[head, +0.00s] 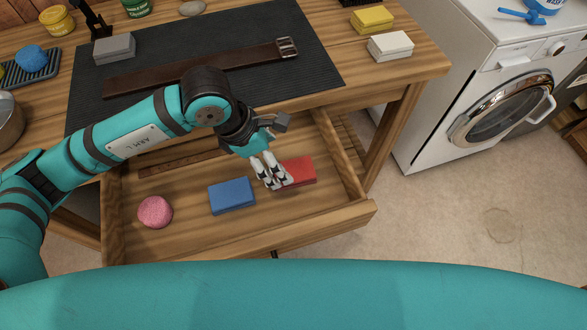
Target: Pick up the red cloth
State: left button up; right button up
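The red cloth (301,171) is a folded, flat block in the open wooden drawer, right of the blue folded cloth (231,195). My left gripper (275,183) reaches down into the drawer from the left. Its pale fingers are at the left end of the red cloth and hide part of it. I cannot tell whether they touch the cloth or how far they are parted. My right gripper is not in view.
The drawer (330,218) also holds a pink round sponge (155,212) and a brown strip (180,162). Its walls surround the cloths. Above, the bench carries a dark mat (310,70) with a leather belt (200,66). A washing machine (500,100) stands at right.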

aim_at(293, 170)
pick_arm(q)
jog(key=x, duration=0.3)
jog(key=shift+w+d+f, duration=0.1)
jog(key=shift+f, duration=0.05)
jog(key=shift+d+f, duration=0.2)
jog(key=shift+f, duration=0.3)
jog(key=x, duration=0.3)
jog(key=p+x, duration=0.1)
jog(key=x, duration=0.1)
jog(key=shift+w+d, duration=0.35)
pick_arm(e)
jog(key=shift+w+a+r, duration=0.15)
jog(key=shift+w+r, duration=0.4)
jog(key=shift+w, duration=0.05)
pick_arm(q)
jog(key=shift+f+b, duration=0.2)
jog(key=shift+b, duration=0.2)
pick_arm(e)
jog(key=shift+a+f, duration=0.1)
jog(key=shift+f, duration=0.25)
